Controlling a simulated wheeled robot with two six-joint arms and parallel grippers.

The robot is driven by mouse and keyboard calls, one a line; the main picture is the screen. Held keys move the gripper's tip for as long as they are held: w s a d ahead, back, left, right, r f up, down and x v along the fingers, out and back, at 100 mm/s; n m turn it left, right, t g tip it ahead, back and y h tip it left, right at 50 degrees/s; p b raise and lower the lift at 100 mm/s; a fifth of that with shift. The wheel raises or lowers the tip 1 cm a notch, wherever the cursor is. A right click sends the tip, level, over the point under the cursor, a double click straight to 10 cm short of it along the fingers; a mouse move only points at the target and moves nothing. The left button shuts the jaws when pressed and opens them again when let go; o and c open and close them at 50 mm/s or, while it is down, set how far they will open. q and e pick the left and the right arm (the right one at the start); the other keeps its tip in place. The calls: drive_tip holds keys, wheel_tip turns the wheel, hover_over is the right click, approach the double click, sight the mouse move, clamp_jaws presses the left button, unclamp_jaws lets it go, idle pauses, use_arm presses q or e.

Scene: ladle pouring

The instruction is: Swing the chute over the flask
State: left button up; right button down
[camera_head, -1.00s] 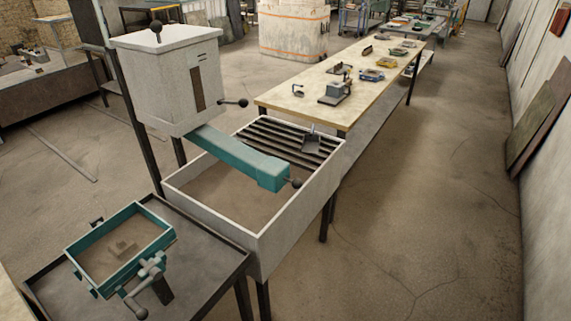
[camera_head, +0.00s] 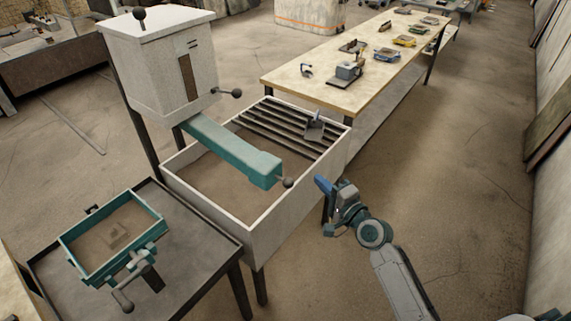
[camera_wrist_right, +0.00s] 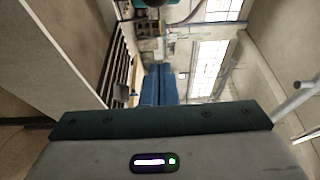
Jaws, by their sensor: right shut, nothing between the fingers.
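The chute (camera_head: 232,152) is a teal trough under the white hopper. It reaches out over the sand box, with a dark ball knob (camera_head: 288,183) at its free end. The flask (camera_head: 113,238) is a teal open frame with sand inside, on the dark table at lower left, away from the chute's end. My right gripper (camera_head: 320,182) is shut and empty, just right of the knob and apart from it. My left gripper is not in view.
The white hopper (camera_head: 162,63) stands on dark posts and has a side lever with a ball. The sand box (camera_head: 258,235) has a raised wall between my right gripper and the sand. A long workbench (camera_head: 290,80) holds several tools. The floor at right is clear.

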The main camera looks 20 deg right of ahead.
drive_tip(key=shift+a+r, duration=0.1)
drive_tip(key=shift+r, duration=0.1)
drive_tip(key=w+a+p, duration=0.4)
drive_tip(key=w+a, duration=0.2)
drive_tip(key=w, duration=0.1)
drive_tip(key=shift+a, duration=0.2)
idle(0.4)
drive_tip(key=shift+f, duration=0.1)
